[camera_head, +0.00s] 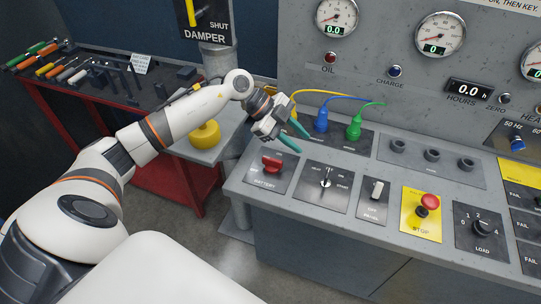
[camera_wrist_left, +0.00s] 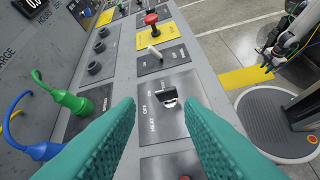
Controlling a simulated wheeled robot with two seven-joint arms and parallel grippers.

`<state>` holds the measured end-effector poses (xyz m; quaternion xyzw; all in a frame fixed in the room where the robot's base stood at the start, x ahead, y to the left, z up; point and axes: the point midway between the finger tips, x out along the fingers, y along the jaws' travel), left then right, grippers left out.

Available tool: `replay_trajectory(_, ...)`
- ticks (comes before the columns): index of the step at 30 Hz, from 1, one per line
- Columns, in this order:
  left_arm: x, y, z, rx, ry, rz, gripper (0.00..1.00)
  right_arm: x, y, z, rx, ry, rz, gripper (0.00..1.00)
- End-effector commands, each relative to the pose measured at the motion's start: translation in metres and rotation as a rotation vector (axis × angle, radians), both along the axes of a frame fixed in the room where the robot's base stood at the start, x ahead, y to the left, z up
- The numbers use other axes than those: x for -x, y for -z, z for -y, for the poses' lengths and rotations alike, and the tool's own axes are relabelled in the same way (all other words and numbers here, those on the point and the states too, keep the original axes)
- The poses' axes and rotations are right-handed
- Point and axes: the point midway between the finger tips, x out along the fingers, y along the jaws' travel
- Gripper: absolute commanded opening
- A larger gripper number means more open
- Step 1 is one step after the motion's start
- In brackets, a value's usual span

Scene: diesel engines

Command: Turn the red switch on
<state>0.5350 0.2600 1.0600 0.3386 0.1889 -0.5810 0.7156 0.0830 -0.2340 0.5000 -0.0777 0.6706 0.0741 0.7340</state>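The red switch (camera_head: 272,163) is a red rotary knob on the dark plate marked BATTERY, at the left end of the sloped grey console. My left gripper (camera_head: 301,142) is just above and behind it, apart from it, with two teal fingers spread and nothing between them. In the left wrist view my left gripper (camera_wrist_left: 162,115) is open over the HEAT plate, and only a sliver of red (camera_wrist_left: 185,178) shows at the bottom edge. What looks like my right gripper (camera_wrist_left: 268,60) is small at the right of that view; its opening is unclear.
Blue (camera_head: 321,121) and green (camera_head: 354,128) plugs with cables stand behind the left gripper. A red tool cart (camera_head: 170,185) stands left.

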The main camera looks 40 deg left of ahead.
Motion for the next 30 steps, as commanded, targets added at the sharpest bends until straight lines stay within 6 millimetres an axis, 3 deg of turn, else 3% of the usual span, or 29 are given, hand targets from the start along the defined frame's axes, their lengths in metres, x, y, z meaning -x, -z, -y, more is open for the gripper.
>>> replay_trajectory(1, 0.001, 0.000, -0.031, -0.103, -0.034, -0.077, 0.35, 0.000, 0.000, 0.000, 0.000, 0.000, 0.001, 0.36)
replay_trajectory(3, 0.007, 0.000, -0.065, -0.212, -0.087, -0.177, 0.35, 0.000, -0.001, 0.000, 0.000, 0.000, 0.001, 0.36)
replay_trajectory(6, 0.014, -0.002, -0.098, -0.315, -0.152, -0.275, 0.35, 0.000, -0.001, 0.000, 0.000, 0.000, 0.001, 0.36)
replay_trajectory(9, 0.018, -0.002, -0.113, -0.361, -0.187, -0.324, 0.35, -0.001, -0.002, 0.000, 0.000, -0.001, 0.001, 0.36)
replay_trajectory(14, 0.019, 0.013, -0.108, -0.370, -0.192, -0.339, 0.35, -0.001, -0.009, 0.000, 0.000, -0.001, 0.001, 0.36)
replay_trajectory(24, 0.013, 0.074, -0.082, -0.366, -0.189, -0.337, 0.35, -0.001, -0.030, 0.000, 0.000, 0.000, 0.002, 0.36)
replay_trajectory(30, 0.010, 0.099, -0.072, -0.366, -0.190, -0.333, 0.35, -0.001, -0.036, 0.000, 0.000, 0.000, 0.002, 0.36)
